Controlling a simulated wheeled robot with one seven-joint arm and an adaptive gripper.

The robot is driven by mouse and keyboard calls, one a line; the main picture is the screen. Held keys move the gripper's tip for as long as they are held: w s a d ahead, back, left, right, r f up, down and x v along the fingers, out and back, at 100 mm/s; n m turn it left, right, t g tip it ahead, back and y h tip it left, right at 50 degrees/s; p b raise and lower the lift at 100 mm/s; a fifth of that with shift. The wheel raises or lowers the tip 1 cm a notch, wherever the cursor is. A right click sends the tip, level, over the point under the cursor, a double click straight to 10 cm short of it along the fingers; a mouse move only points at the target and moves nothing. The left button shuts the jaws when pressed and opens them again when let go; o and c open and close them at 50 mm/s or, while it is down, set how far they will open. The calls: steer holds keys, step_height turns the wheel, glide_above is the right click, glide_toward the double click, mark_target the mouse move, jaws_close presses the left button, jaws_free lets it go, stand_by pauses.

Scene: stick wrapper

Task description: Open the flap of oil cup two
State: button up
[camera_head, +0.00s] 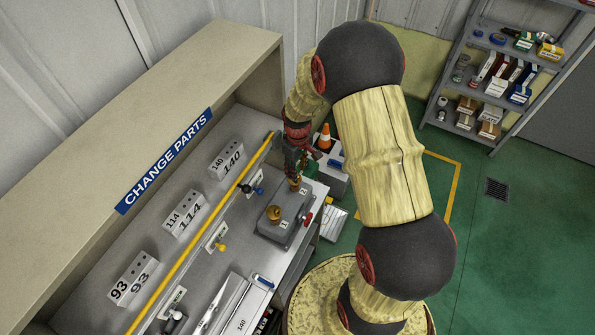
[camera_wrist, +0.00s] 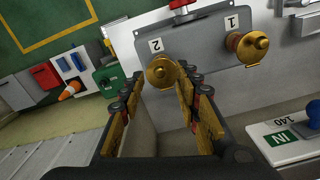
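Oil cup two (camera_wrist: 160,72) is a small brass cup beside the label 2 on a grey metal plate. It also shows in the head view (camera_head: 295,185), just below my gripper (camera_head: 296,163). In the wrist view my gripper (camera_wrist: 162,77) is open, one finger on each side of the cup as seen from the camera. I cannot tell whether either fingertip touches it. The cup's round top faces the camera; whether its flap is up or down is not clear. Oil cup one (camera_wrist: 247,45), also brass, stands beside the label 1, and shows in the head view (camera_head: 274,213).
The grey box (camera_head: 289,229) bearing the cups has a red handle (camera_head: 309,219) at its side. A blue knob (camera_head: 258,191) and yellow rail (camera_head: 205,226) lie to the left. Number blocks stand along the bench.

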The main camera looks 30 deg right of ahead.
steer(key=shift+f, duration=1.1)
steer(key=shift+c, duration=1.2)
jaws_close()
